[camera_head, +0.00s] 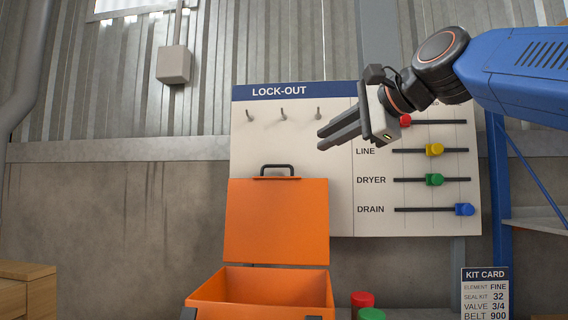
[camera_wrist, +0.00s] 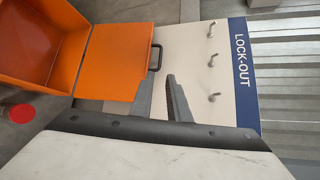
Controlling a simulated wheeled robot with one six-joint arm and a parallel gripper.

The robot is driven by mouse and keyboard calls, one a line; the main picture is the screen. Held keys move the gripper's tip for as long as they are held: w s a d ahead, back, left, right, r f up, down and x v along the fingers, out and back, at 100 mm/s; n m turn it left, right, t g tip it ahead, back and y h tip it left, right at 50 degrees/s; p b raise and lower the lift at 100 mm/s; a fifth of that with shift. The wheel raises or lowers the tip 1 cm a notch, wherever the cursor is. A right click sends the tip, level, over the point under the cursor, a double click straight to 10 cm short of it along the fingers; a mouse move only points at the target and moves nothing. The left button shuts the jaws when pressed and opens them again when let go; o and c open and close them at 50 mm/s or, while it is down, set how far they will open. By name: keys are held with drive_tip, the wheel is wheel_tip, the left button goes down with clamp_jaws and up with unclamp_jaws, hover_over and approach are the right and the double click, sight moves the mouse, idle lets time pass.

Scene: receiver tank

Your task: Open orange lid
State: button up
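The orange lid (camera_head: 276,222) of the orange box stands upright at the back of the box (camera_head: 270,290), and the box's mouth is open. A dark handle (camera_head: 278,168) is on the lid's top edge. My gripper (camera_head: 322,138) is up and to the right of the lid, in front of the lock-out board, apart from the lid. Its fingers look shut together with nothing between them. In the wrist view the lid (camera_wrist: 112,62), its handle (camera_wrist: 155,56) and the open box (camera_wrist: 40,40) are at the upper left, beside the fingers (camera_wrist: 171,78).
The lock-out board (camera_head: 290,140) has empty hooks and coloured sliders behind my gripper. Red (camera_head: 362,299) and green (camera_head: 371,314) round objects are right of the box. A kit card (camera_head: 485,292) stands at the lower right, a wooden piece (camera_head: 25,290) at the lower left.

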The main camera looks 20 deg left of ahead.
sight(277, 166)
drive_tip(key=x, duration=1.7)
drive_tip(key=shift+w+a, duration=0.1)
clamp_jaws()
idle(1.0)
